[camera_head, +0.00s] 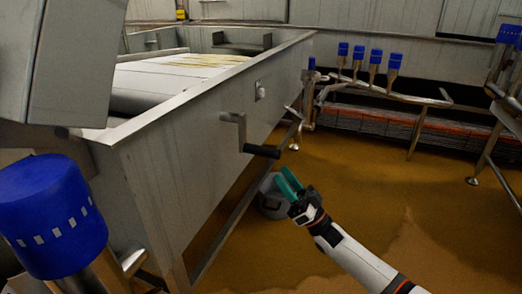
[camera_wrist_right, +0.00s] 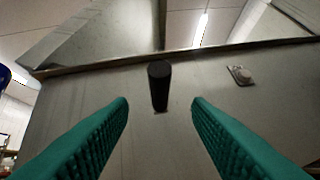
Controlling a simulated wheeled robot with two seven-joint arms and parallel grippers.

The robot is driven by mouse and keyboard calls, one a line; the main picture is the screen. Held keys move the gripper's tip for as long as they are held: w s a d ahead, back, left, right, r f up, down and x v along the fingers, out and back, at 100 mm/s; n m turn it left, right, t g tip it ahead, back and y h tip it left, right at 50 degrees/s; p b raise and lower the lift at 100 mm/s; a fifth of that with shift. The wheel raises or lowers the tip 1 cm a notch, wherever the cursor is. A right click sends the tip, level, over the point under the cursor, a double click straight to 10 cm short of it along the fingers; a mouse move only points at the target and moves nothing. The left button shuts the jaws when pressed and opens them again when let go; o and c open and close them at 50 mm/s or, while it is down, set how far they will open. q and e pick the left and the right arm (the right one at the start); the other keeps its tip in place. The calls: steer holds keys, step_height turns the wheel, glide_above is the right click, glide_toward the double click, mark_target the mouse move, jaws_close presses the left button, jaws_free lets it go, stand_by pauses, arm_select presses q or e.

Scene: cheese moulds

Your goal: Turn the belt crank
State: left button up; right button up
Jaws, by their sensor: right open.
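The belt crank (camera_head: 240,133) is a grey metal arm with a black handle (camera_head: 262,151) on the side wall of a steel vat (camera_head: 187,165). My right gripper (camera_head: 285,183) has teal fingers and shows below and to the right of the handle in the head view. In the right wrist view the black handle (camera_wrist_right: 159,85) stands ahead, between and beyond the two fingertips (camera_wrist_right: 160,103) of the open, empty gripper, with no visible contact. The metal crank arm is hidden behind the handle there. My left gripper is not in view.
A large blue-capped post (camera_head: 52,215) stands close at the left. Several blue-capped pipes (camera_head: 375,62) run along the right back. A grey rounded object (camera_head: 270,200) sits on the floor behind my right gripper. The brown floor (camera_head: 400,200) at the right is open.

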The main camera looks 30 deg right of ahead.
mark_target(264, 152)
steer(key=b+x, duration=0.2)
steer(key=x, duration=0.7)
steer(key=shift+w+a, duration=0.1)
steer(key=shift+c, duration=0.6)
jaws_close()
